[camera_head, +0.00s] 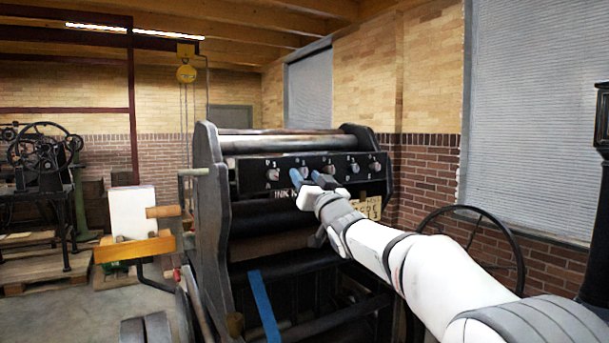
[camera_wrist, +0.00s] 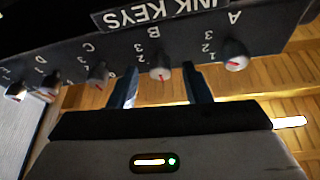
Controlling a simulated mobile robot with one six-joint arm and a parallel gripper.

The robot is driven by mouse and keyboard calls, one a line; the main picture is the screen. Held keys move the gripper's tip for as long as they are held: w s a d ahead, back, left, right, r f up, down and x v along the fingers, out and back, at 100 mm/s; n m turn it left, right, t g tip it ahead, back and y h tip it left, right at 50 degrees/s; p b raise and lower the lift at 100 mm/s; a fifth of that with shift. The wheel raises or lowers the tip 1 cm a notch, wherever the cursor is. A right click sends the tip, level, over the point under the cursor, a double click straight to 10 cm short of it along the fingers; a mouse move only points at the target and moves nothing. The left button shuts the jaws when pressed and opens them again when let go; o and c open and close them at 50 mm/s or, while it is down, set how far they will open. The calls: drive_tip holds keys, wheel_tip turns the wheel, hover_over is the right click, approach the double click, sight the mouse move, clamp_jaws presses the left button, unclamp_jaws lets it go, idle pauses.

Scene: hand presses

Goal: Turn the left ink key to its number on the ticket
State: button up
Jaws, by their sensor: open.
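A row of grey ink keys with red marks runs along the black press panel. The leftmost key, A (camera_head: 272,174), is clear of my gripper; in the wrist view key A (camera_wrist: 235,56) is at the right, because that view is turned over. My gripper (camera_head: 306,176) is open at the second key, B. In the wrist view its two blue fingers (camera_wrist: 160,78) stand on either side of key B (camera_wrist: 160,63); I cannot tell whether they touch it. A tan ticket (camera_head: 370,207) hangs below the panel's right end, partly behind my arm, its writing too small to read.
The black press (camera_head: 208,220) fills the middle, with rollers above and below the panel. A large black wheel (camera_head: 470,212) stands at the right. A wooden holder with a white block (camera_head: 133,210) is at the left.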

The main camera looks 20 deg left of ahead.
drive_tip(key=shift+w+a+r, duration=0.1)
drive_tip(key=shift+w+a, duration=0.1)
drive_tip(key=shift+c, duration=0.5)
